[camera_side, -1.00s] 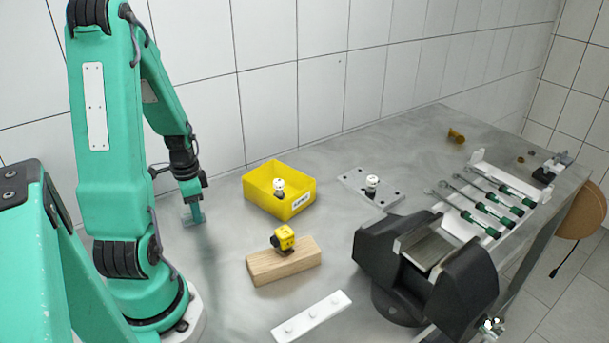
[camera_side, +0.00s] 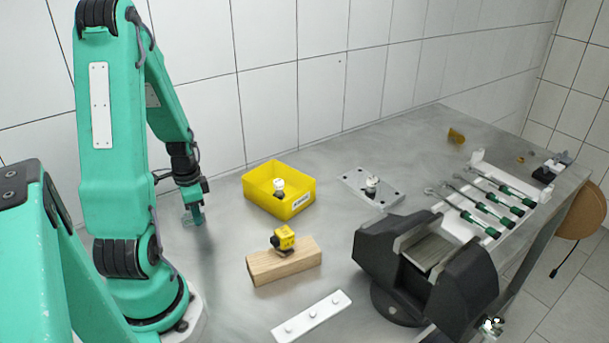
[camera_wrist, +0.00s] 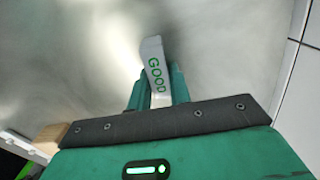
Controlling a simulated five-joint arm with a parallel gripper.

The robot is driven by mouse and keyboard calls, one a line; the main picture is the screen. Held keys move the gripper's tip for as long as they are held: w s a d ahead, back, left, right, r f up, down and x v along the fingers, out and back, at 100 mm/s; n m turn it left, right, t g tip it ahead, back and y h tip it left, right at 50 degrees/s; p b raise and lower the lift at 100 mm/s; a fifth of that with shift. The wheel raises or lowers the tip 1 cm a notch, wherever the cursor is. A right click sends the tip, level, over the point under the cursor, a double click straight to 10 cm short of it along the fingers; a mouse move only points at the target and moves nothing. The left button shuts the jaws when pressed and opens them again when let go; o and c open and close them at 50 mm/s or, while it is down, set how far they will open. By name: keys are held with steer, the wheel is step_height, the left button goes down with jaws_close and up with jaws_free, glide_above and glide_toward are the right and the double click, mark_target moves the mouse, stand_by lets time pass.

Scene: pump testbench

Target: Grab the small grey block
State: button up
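In the side view my gripper (camera_side: 198,217) points down close to the tabletop, left of the yellow bin. The grey block (camera_side: 187,219) shows there only as a pale patch beside the fingers, largely hard to make out.
A yellow bin (camera_side: 300,196) stands right of my gripper. A wooden block (camera_side: 283,264) with a yellow part (camera_side: 284,236) sits in front, near a white strip (camera_side: 311,314). A black vise (camera_side: 425,265), metal plate (camera_side: 358,184) and tool rack (camera_side: 487,200) are farther right.

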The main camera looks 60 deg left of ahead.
jaws_close()
steer(key=shift+r, duration=0.15)
steer(key=shift+r, duration=2.05)
steer(key=w+d+r, duration=0.5)
steer(key=d+r, duration=0.1)
steer(key=d, duration=0.4)
steer(key=shift+d+r, duration=0.25)
steer(key=shift+r, duration=0.05)
